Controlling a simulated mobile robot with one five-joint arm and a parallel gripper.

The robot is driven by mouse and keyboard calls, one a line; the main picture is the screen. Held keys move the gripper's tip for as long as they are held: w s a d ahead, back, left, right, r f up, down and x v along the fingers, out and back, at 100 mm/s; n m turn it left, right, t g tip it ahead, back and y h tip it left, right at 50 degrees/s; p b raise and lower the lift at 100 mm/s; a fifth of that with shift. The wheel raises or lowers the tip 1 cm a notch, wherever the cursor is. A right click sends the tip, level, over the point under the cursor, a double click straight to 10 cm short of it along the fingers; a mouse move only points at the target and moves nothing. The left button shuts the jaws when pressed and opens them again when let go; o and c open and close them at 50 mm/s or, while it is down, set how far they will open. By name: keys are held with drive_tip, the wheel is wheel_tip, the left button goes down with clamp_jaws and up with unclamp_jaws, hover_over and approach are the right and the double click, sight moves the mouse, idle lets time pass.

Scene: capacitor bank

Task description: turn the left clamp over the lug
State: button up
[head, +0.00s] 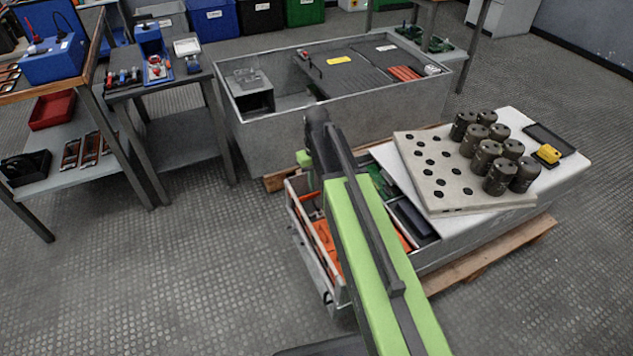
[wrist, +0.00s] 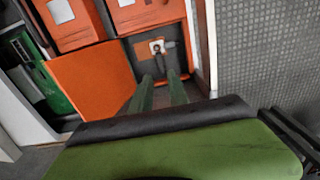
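In the wrist view my gripper (wrist: 160,78) points down into an open bay between orange blocks. Its two green fingers are apart, with a gap between the tips. A small dark clamp (wrist: 159,50) lies just beyond the tips, roughly in line with the gap, against a pale fitting (wrist: 152,46). The fitting may be the lug, but it is too small to be sure. I cannot tell whether a finger touches the clamp or how it is turned. In the head view my green arm crosses the bay and hides the clamp; the gripper's fingers do not show there.
A large orange block (wrist: 94,80) stands left of the fingers, with more orange blocks (wrist: 145,14) beyond. The bay's pale wall (wrist: 204,45) is close on the right. In the head view, a white top (head: 545,185) bears a plate (head: 425,190) with several dark cylinders (head: 487,158).

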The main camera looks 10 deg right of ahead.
wheel_tip(320, 180, up, 8)
drive_tip(key=p, duration=0.6)
drive_tip(key=s+m, duration=0.1)
drive_tip(key=s, duration=1.1)
wheel_tip(320, 180, up, 33)
drive_tip(key=m+p, duration=0.1)
drive_tip(key=p, duration=3.2)
drive_tip(key=shift+s+a, duration=0.25)
drive_tip(key=shift+a, duration=0.1)
drive_tip(key=shift+s, duration=0.1)
